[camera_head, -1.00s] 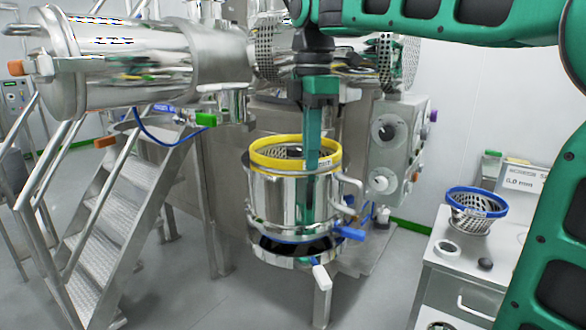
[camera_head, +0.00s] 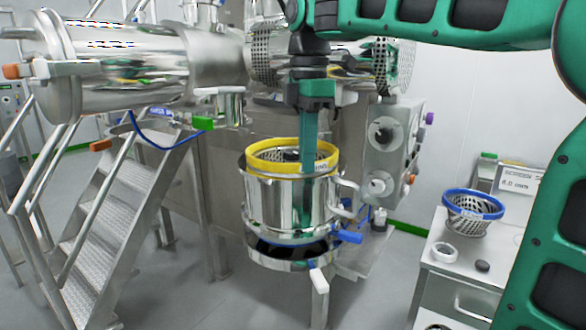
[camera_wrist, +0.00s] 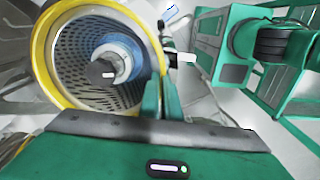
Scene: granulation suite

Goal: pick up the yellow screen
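The yellow screen (camera_head: 262,165), a perforated basket with a yellow rim, sits in the top of a steel vessel (camera_head: 270,205) in the middle of the head view. Its yellow rim (camera_wrist: 43,75) and perforated inside show large at the left of the wrist view, around a blue-grey hub (camera_wrist: 115,62). My gripper (camera_head: 307,168) points down at the right front part of the rim. In the wrist view its green fingers (camera_wrist: 161,85) are close together, with the rim running between them. They look shut on the rim. The screen's lower part is hidden inside the vessel.
A blue-rimmed screen (camera_head: 470,215) stands on a steel cart (camera_head: 450,262) at the right, near a sign (camera_head: 518,182). Steel stairs (camera_head: 110,210) are at the left. A control box (camera_head: 385,140) and a large steel machine (camera_head: 270,120) stand behind the vessel.

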